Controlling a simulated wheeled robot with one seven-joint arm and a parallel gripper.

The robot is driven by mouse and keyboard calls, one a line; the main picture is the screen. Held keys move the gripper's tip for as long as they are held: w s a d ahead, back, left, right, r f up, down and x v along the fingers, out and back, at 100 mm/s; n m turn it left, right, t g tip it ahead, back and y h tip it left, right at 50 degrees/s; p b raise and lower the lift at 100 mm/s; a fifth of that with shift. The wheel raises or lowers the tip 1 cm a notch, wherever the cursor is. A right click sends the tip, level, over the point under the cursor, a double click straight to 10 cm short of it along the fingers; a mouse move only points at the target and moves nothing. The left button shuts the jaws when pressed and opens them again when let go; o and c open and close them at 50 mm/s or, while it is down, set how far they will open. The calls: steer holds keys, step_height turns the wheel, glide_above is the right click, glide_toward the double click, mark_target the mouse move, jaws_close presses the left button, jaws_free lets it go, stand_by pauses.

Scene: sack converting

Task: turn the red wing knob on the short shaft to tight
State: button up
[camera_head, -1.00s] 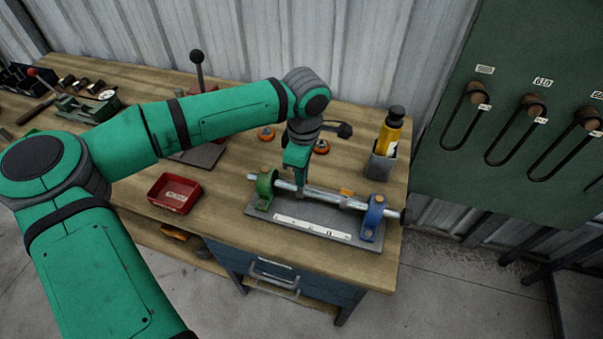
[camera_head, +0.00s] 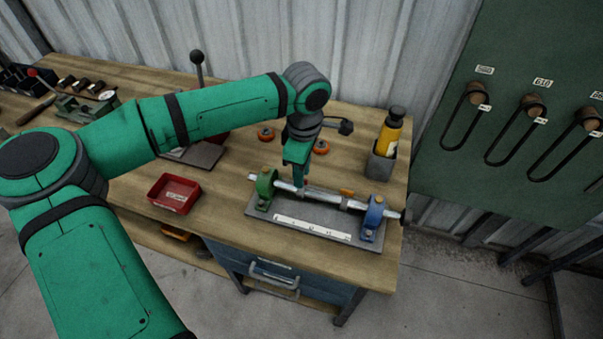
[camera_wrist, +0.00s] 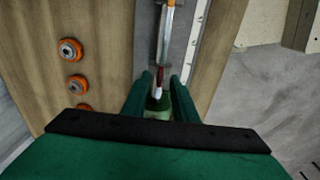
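The shaft (camera_head: 323,197) lies across a grey base, between a green stand (camera_head: 264,188) and a blue stand (camera_head: 372,216). My gripper (camera_head: 299,186) points down over the shaft, nearer the green stand. In the wrist view my gripper (camera_wrist: 161,80) has its two fingers apart, one on each side of the shaft. A small dark red part (camera_wrist: 160,76), apparently the red wing knob, shows between the fingertips with gaps on both sides. In the head view my gripper mostly hides it. An orange knob (camera_head: 346,192) sits farther along the shaft.
A white scale strip (camera_head: 312,229) runs along the base. Orange rollers (camera_head: 266,134) lie behind it. A red tray (camera_head: 174,193) is at left, a yellow bottle in a grey holder (camera_head: 380,168) at right. A green board with hanging loops (camera_head: 520,110) stands beside the bench.

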step_height(320, 180, up, 10)
steer(key=shift+s+f, duration=0.15)
steer(key=shift+s, duration=0.1)
steer(key=shift+d, duration=0.1)
stand_by(0.4)
